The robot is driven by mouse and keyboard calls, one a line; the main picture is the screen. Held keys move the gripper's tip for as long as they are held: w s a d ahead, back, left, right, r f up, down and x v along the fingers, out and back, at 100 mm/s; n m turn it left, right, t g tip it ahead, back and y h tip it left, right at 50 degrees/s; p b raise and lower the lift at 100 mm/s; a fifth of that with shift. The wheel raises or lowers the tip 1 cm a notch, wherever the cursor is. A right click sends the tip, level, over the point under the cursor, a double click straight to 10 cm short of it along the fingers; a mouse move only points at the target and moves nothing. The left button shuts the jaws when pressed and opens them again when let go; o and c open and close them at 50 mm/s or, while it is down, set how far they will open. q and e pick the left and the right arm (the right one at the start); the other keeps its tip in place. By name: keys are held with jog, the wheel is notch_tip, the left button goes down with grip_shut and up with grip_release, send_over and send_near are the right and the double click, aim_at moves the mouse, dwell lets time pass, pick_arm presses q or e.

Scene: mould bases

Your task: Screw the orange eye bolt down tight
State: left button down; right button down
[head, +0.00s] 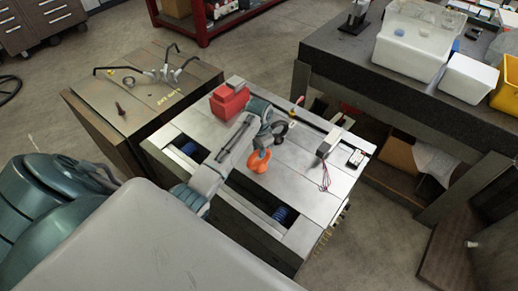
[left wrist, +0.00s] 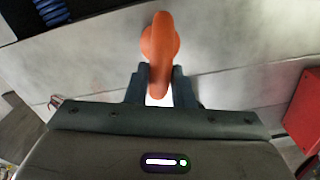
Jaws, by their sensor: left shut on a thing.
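The orange eye bolt (head: 259,161) is at the top of the grey mould base (head: 305,147), near its middle. It also shows in the left wrist view (left wrist: 160,45), its ring seen nearly edge-on. My left gripper (head: 263,147) is shut on the eye bolt, with one finger on each side of it in the left wrist view (left wrist: 159,88). The foot of the bolt and its hole are hidden, so I cannot tell how deep it sits. My right gripper is not in view.
A red block (head: 228,101) stands on the mould base at the back left. A dark workbench (head: 345,62) with white bins is at the right.

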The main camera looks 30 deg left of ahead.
pick_arm(q)
jog(key=c, duration=1.7)
grip_release()
jog(key=shift+m, duration=0.5)
jog(key=o, duration=0.5)
jog(key=shift+o, duration=0.2)
jog(key=shift+f, duration=0.1)
jog(key=shift+r, duration=2.6)
